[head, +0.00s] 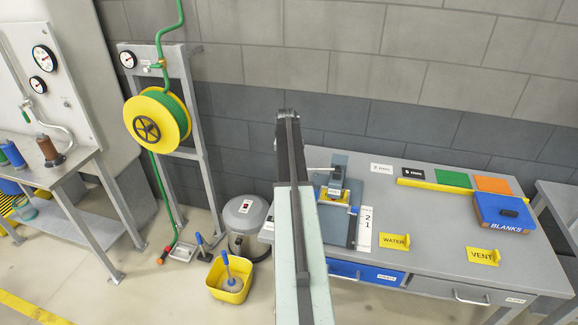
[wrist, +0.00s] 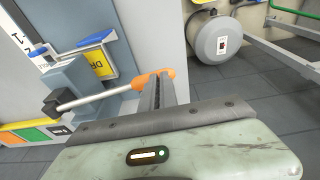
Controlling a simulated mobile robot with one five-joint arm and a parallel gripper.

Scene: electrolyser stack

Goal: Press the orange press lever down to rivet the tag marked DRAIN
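The press (head: 337,175) stands on a blue-grey plate on the bench, with a pale lever arm sticking out left. In the wrist view the press (wrist: 75,85) shows its lever arm rising rightward to an orange grip (wrist: 140,80). A yellow tag (wrist: 101,66) with the letters "DR" lies under it, its remaining letters hidden. My gripper (wrist: 155,82) is at the orange grip, which shows on both sides of the fingertips. The fingers look together; whether they touch the grip is unclear. In the head view my gripper (head: 288,115) and forearm hide the orange grip.
Yellow WATER (head: 394,241) and VENT (head: 483,256) tags stand on the bench front, right of the press. A blue BLANKS box (head: 505,212) is at the right. A grey canister (head: 246,216) and yellow bucket (head: 230,279) stand on the floor to the left.

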